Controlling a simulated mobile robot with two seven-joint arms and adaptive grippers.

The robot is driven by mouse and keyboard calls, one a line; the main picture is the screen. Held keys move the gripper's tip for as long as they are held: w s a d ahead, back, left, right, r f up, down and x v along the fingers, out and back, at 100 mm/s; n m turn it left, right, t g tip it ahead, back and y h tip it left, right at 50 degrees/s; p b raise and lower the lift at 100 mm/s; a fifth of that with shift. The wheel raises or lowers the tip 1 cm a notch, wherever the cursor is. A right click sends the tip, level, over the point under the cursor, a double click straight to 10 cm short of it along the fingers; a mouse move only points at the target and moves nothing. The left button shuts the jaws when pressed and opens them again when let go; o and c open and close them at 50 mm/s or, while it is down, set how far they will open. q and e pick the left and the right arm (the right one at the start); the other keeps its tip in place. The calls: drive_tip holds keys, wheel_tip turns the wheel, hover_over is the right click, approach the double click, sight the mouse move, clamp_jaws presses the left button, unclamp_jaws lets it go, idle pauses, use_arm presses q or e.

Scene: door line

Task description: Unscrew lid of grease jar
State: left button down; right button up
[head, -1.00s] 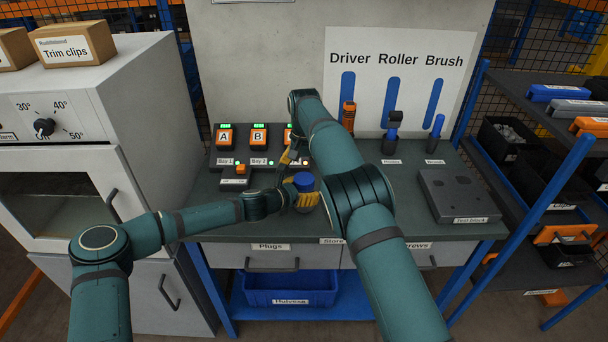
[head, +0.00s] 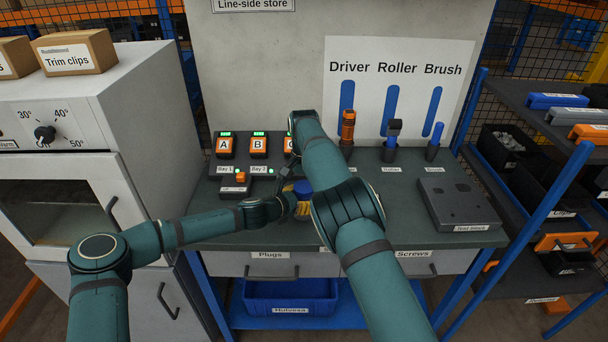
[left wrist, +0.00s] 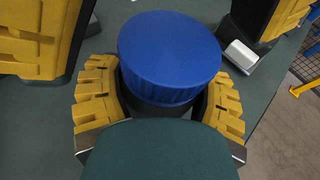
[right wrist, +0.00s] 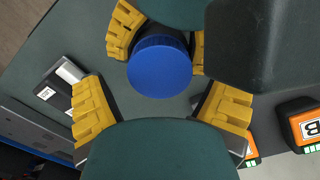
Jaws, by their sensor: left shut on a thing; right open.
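The grease jar (head: 304,208) stands on the dark bench top with its round blue lid (head: 303,187) on. My left gripper (left wrist: 160,100) is shut around the jar body below the lid; the lid shows large in the left wrist view (left wrist: 170,50). My right gripper (right wrist: 160,105) is open, its yellow fingers apart on either side of the blue lid (right wrist: 160,68) in the right wrist view, without visible contact. In the head view my right arm hides most of that gripper. The jar's body is largely covered by the left fingers.
Behind the jar stand orange units marked A (head: 225,146) and B (head: 259,146). A small box with an orange button (head: 240,177) is left of it. A driver (head: 347,130), a roller (head: 392,138) and a grey test block (head: 456,203) stand to the right.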

drive_tip(key=shift+f, duration=0.55)
drive_tip(key=c, duration=1.3)
drive_tip(key=n, duration=0.3)
drive_tip(key=shift+r, duration=0.25)
drive_tip(key=shift+r, duration=0.75)
drive_tip(key=shift+r, duration=0.15)
